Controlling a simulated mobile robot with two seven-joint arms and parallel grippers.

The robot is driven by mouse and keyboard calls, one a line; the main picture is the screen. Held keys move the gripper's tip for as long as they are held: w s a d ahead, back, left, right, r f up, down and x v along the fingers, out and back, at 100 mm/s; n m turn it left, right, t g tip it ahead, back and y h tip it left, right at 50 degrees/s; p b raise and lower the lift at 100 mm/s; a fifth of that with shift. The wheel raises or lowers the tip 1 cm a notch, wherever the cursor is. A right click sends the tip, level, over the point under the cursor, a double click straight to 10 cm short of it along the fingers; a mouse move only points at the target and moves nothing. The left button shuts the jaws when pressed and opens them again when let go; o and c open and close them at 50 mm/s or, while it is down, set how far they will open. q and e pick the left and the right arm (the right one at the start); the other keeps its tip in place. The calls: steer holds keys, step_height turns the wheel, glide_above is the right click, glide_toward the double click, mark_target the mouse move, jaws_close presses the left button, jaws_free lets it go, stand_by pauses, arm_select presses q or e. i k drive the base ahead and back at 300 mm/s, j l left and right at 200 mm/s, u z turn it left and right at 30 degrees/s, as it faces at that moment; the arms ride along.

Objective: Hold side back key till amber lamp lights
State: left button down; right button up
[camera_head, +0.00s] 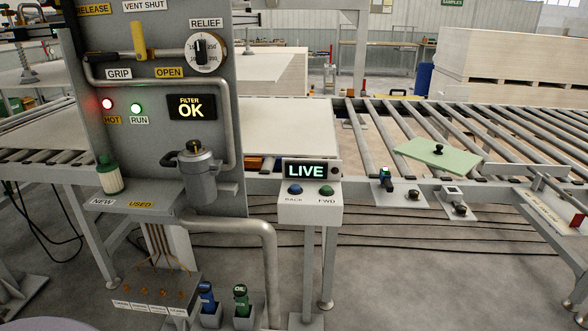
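A grey pedestal box (311,211) stands in front of the roller conveyor. Its blue key (295,190) is marked BACK, and a green key (326,191) marked FWD sits to its right. The display (305,171) above them reads LIVE in pale letters. A small dark round spot (334,170) beside the display may be a lamp; no amber light shows on the box. Whether the blue key is pressed cannot be told, but nothing touches it. Neither of my grippers is in view.
A grey panel (160,135) at the left carries a lit red HOT lamp (108,104), a lit green RUN lamp (136,108) and a FILTER OK display (191,107). A bent pipe (268,255) stands left of the pedestal. A pale green plate (437,154) lies on the rollers.

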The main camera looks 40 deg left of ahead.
mark_target(295, 187)
steer(key=i+l+u, duration=0.2)
steer(key=i+u, duration=0.15)
steer(key=i, duration=0.15)
steer(key=i+l+u, duration=0.75)
steer(key=i, duration=0.2)
